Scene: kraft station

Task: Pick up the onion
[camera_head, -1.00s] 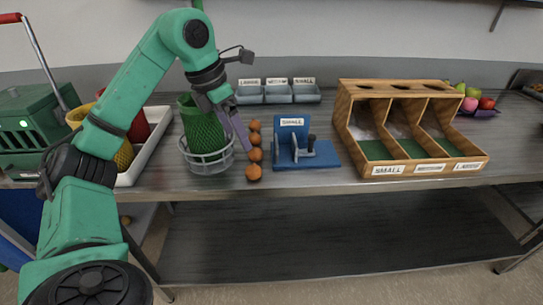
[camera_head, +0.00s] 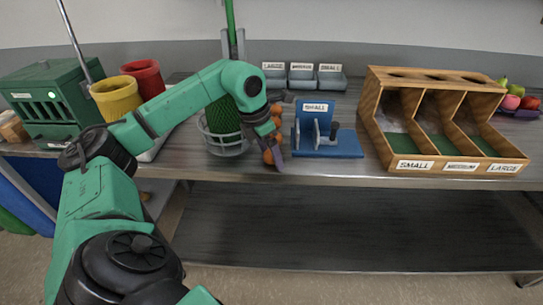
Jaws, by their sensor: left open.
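Several small orange-brown onions (camera_head: 268,157) stand in a row on the metal table, between the wire ring with the green net (camera_head: 224,122) and the blue stand. My left gripper (camera_head: 277,153) is open at the near end of this row, its fingers pointing down. The fingers and wrist partly cover the onions. Another onion (camera_head: 276,108) shows behind the wrist. I cannot tell whether a finger touches an onion or whether one lies between the fingers. My right gripper is not in view.
The blue stand labelled SMALL (camera_head: 340,146) is close on the right of the gripper. A wooden sorting box (camera_head: 400,167) stands further right. Grey labelled bins (camera_head: 302,80) are behind. Yellow (camera_head: 112,100) and red (camera_head: 143,77) containers stand left.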

